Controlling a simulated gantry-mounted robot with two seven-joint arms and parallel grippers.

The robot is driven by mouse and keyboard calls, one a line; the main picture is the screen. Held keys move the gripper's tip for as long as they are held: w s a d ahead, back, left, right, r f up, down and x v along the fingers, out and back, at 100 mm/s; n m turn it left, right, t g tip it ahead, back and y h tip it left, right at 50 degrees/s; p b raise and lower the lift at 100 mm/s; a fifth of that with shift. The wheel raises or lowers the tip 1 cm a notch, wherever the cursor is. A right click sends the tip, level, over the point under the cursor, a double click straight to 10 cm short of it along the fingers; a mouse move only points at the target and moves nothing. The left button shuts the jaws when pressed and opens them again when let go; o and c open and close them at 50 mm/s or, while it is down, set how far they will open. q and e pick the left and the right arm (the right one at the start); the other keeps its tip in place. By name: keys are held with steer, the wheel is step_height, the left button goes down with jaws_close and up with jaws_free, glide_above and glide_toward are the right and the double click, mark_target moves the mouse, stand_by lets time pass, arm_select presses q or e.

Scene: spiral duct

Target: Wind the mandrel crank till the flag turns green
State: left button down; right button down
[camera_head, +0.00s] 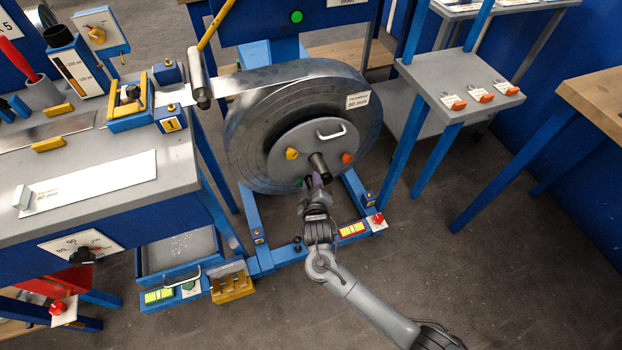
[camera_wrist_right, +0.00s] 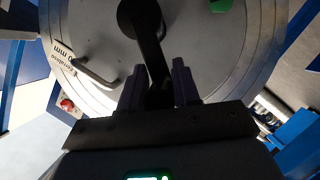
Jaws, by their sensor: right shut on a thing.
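The mandrel crank (camera_head: 318,162) sits at the middle of the grey disc on the front of a large metal strip coil (camera_head: 250,125). Its dark arm points downward in the head view. My right gripper (camera_head: 314,181) is at the lower end of the crank. In the right wrist view the dark crank arm (camera_wrist_right: 152,50) runs from the round hub down between the two fingers of the right gripper (camera_wrist_right: 158,85), which are shut on it. The fingers hide the crank's grip end. I cannot tell which part is the flag. My left gripper is not in view.
The disc also carries a white handle (camera_head: 331,132), a yellow knob (camera_head: 292,153) and an orange knob (camera_head: 347,158). A blue base frame (camera_head: 266,262) stands under the coil. A bench (camera_head: 188,172) is at left, a small stand (camera_head: 440,75) at right.

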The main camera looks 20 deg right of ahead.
arm_select(q)
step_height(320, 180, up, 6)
steer(key=p, duration=0.4)
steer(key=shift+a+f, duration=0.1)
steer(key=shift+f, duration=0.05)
arm_select(e)
steer(key=shift+s+d+r+m+g+y, duration=0.1)
steer(key=shift+d+r+m+g+y, duration=0.05)
steer(key=shift+d+m+y, duration=0.3)
steer(key=shift+s+d+r+m+g+y, duration=0.1)
steer(key=shift+d+r+m+g+y, duration=0.1)
steer(key=shift+m+y, duration=0.35)
steer(key=c, duration=1.1)
jaws_free()
steer(key=shift+o, duration=0.7)
steer(key=shift+w+a, duration=0.1)
steer(key=shift+w, duration=0.05)
steer(key=shift+r, duration=0.15)
